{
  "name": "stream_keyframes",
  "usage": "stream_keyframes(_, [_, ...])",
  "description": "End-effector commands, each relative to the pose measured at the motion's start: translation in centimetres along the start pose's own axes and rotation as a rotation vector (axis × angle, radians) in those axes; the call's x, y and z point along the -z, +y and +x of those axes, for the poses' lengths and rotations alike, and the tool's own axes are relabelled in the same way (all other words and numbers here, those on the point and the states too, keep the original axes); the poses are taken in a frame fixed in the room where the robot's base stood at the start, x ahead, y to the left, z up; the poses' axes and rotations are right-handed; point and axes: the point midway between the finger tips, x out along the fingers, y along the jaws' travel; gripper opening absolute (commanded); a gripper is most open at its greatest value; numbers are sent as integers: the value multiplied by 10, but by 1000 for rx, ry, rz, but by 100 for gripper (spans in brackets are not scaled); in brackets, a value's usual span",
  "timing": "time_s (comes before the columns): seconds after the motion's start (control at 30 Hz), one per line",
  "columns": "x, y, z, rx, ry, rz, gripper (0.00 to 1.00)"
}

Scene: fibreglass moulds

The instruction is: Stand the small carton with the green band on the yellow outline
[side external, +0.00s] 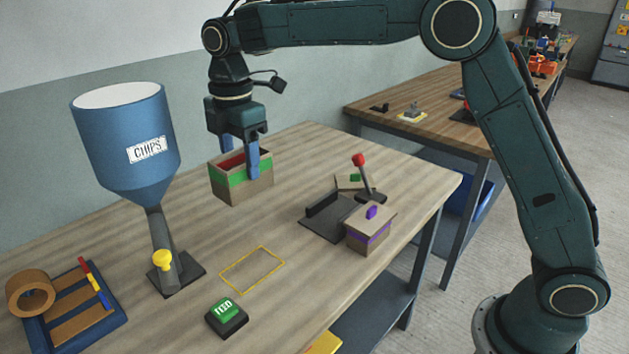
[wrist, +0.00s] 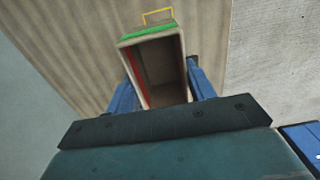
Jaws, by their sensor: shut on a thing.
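The small carton (side external: 240,188) has a green band, cardboard walls, an open top and a red inside. In the side view my gripper (side external: 240,164) points down and is shut on it, one finger on either side. The carton is roughly upright; I cannot tell for sure whether its base clears the table. The wrist view shows the carton (wrist: 152,62) between the two blue fingers (wrist: 162,95). The yellow outline (side external: 264,278) lies empty on the table, nearer the front than the carton. It shows partly in the wrist view (wrist: 157,11), beyond the carton's green edge.
A blue chips hopper (side external: 127,140) stands left of the carton. A green button (side external: 226,313) sits just in front of the outline. A tape rack (side external: 75,310) is front left.

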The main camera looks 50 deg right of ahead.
Motion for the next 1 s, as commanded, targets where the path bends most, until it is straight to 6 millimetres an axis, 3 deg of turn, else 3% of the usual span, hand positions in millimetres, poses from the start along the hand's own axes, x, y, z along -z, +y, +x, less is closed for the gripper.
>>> stream_keyframes(0.13, [11, -2, 0, 0, 0, 0, 32])
stream_keyframes(0.47, [12, -2, 10, 2, -1, 0, 32])
stream_keyframes(1.0, [12, -3, 104, 4, -1, 0, 32])
